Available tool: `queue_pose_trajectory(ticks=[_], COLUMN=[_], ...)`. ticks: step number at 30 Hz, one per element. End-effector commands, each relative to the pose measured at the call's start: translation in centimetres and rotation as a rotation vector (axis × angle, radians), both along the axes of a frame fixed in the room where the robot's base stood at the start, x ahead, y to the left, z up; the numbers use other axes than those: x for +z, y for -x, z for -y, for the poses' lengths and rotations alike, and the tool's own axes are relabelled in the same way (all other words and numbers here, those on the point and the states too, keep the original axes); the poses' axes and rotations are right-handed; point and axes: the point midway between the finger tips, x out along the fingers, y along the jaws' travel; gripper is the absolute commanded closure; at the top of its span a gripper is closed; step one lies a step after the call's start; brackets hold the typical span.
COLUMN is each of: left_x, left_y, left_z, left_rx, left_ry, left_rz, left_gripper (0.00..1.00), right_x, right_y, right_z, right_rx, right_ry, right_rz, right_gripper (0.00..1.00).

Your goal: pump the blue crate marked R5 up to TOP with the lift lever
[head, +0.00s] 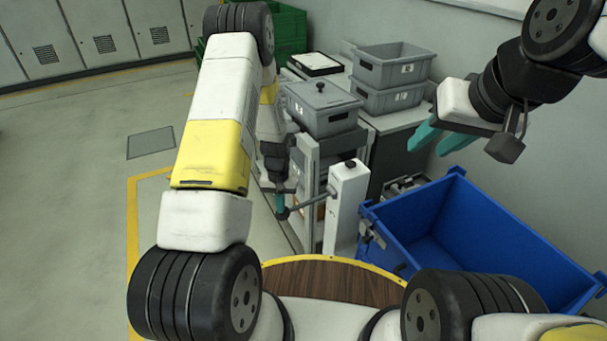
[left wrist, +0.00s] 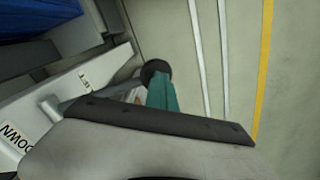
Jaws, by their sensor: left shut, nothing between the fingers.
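A large blue crate (head: 490,245) stands at the right, open side up; no R5 mark is readable, and its blue also shows in the left wrist view (left wrist: 35,18). The lift lever (head: 312,203) sticks out left from a white post (head: 347,205) and ends in a dark round knob (head: 283,214). The knob (left wrist: 155,71) also shows in the left wrist view, beside DOWN lettering on the post. My left gripper (head: 280,201) is shut and empty, fingertips right at the knob; I cannot tell whether they touch. My right gripper (head: 440,138) is open and empty, above and behind the crate.
Grey bins (head: 395,65) stand on a bench at the back, with a lidded grey bin (head: 322,108) on a frame behind the post. A green crate (head: 290,30) is further back. A round wooden top with a yellow rim (head: 330,282) is in front. Floor at left is clear.

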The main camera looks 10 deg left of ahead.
Motion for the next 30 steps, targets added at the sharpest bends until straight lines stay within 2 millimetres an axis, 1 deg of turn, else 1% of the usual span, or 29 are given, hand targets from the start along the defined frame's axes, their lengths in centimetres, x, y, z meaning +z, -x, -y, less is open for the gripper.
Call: queue_pose_trajectory(ticks=[1, 3, 15, 18, 22, 30], left_x=[0.9, 1.9, 7.5, 8.5, 9.1, 9.1], left_y=[-0.1, -0.2, -0.6, -0.6, -0.6, -0.6], left_z=[0.2, 0.3, 0.8, 0.9, 0.9, 0.9], left_rx=[-0.001, -0.002, -0.003, -0.003, -0.002, -0.001], left_ry=[0.001, 0.002, 0.002, 0.002, 0.002, 0.002], left_rz=[0.003, 0.005, 0.007, 0.005, 0.003, 0.003], left_gripper=[1.0, 1.0, 1.0, 1.0, 1.0, 1.0], right_x=[0.0, 0.0, 0.0, 0.0, 0.0, 0.0], right_y=[0.0, 0.0, 0.0, 0.0, 0.0, 0.0], right_z=[0.0, 0.0, 0.0, 0.0, 0.0, 0.0], right_rx=[0.0, 0.0, 0.0, 0.0, 0.0, 0.0], right_ry=[0.0, 0.0, 0.0, 0.0, 0.0, 0.0], right_rz=[0.0, 0.0, 0.0, 0.0, 0.0, 0.0], right_gripper=[0.64, 0.64, 0.64, 0.64, 0.64, 0.64])
